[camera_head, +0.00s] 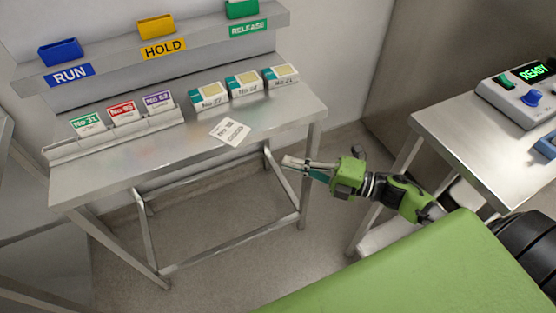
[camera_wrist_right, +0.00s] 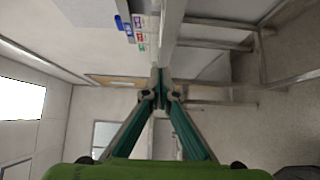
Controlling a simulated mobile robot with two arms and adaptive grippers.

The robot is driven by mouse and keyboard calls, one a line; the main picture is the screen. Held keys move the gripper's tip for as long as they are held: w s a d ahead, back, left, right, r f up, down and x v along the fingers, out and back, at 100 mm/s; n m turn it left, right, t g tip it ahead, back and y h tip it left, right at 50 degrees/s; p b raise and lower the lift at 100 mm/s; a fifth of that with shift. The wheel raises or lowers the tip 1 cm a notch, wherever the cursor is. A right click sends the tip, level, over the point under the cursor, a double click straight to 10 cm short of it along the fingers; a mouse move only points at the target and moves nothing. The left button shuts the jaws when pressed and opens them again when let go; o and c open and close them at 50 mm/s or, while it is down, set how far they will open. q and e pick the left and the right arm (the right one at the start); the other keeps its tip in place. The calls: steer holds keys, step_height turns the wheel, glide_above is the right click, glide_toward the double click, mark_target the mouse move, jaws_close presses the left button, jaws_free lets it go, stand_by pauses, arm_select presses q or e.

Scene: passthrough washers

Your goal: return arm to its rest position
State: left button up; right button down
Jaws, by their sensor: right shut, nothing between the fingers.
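My right gripper (camera_head: 297,165) reaches in from the right in the head view, in front of the right end of the steel table (camera_head: 180,150). Its green arm stretches back to the lower right. Its fingers are shut with nothing between them. In the right wrist view the two fingertips (camera_wrist_right: 160,92) meet near the middle, and the table's edge runs up from behind them. My left gripper is in neither view.
A white card (camera_head: 230,132) lies flat on the table. Numbered cards (camera_head: 123,112) stand in a rack, beside several boxes (camera_head: 245,84). RUN, HOLD and RELEASE bins (camera_head: 156,26) sit on the shelf above. A second table (camera_head: 470,145) at right carries a READY control box (camera_head: 520,100).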

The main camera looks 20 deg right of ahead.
steer(key=s+d+f+m+h, duration=0.1)
steer(key=d+f+m+h, duration=0.25)
steer(key=f, duration=0.45)
steer(key=d+f+m+t+h, duration=0.1)
steer(key=d+f+m+h, duration=0.3)
steer(key=f, duration=0.4)
steer(key=s+d+f+m+h, duration=0.1)
steer(key=d+f+m+h, duration=0.25)
steer(key=f+m, duration=0.35)
steer(key=s+d+f+m+g+h, duration=0.1)
steer(key=s+f, duration=0.2)
steer(key=f, duration=0.3)
steer(key=s+f+m+g, duration=0.1)
steer(key=s+f+m, duration=0.15)
steer(key=f, duration=0.35)
steer(key=s+a+f+m+g+h, duration=0.25)
steer(key=s+f+m+g, duration=0.2)
steer(key=s+f, duration=0.9)
steer(key=s+a+f+g, duration=0.1)
steer(key=s+a+g, duration=0.1)
steer(key=s, duration=0.4)
steer(key=s+a+f+m+g+y, duration=0.1)
steer(key=s+a+f, duration=0.1)
steer(key=s+a, duration=0.2)
steer(key=s+a+f+m+g, duration=0.1)
steer(key=s+a+f+g, duration=0.1)
steer(key=s, duration=0.6)
steer(key=shift+a+g, duration=0.35)
steer(key=shift+a, duration=0.05)
